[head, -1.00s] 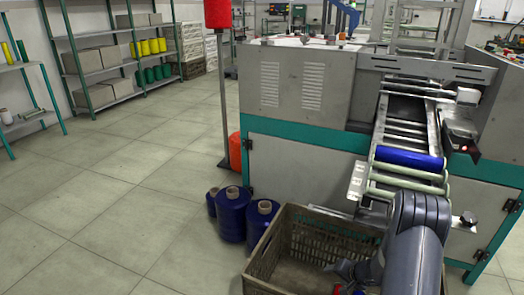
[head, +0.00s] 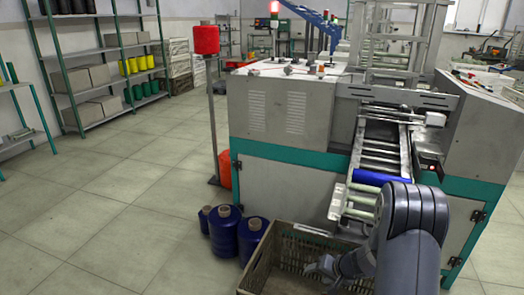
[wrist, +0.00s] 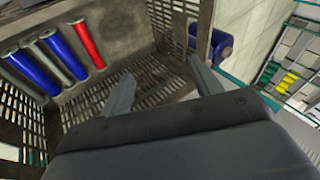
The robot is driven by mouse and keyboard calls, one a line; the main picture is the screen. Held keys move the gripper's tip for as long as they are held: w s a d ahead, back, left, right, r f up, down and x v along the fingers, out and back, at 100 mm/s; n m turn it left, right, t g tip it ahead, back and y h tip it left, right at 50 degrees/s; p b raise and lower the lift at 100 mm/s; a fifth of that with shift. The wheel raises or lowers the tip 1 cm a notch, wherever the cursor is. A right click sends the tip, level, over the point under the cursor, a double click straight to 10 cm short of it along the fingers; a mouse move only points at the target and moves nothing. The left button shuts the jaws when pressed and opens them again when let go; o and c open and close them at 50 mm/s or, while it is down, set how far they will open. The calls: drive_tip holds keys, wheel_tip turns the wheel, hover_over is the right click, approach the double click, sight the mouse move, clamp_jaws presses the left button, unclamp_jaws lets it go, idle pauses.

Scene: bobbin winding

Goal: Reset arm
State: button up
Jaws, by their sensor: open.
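My gripper (head: 322,268) is over the crate (head: 262,262) in the head view, at the end of my grey arm. In the wrist view my gripper (wrist: 162,84) shows two spread fingers with nothing between them. A blue bobbin (head: 380,177) lies on the machine's chute, partly hidden by my arm.
The winding machine (head: 285,182) stands behind the crate. Blue yarn cones (head: 224,230) stand on the floor left of the crate. A post with a red cone (head: 205,40) stands beside the machine. Shelves (head: 105,50) line the back left. The floor at left is clear.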

wheel_tip(320, 180, up, 14)
drive_tip(key=s+a+n+p, duration=0.1)
drive_tip(key=a+p, duration=0.1)
drive_tip(key=p, duration=0.7)
drive_tip(key=shift+s+a+r+n+g+y+p, duration=0.15)
drive_tip(key=shift+a+r+n+g+y+p, duration=0.15)
drive_tip(key=shift+a+n+g+y, duration=0.1)
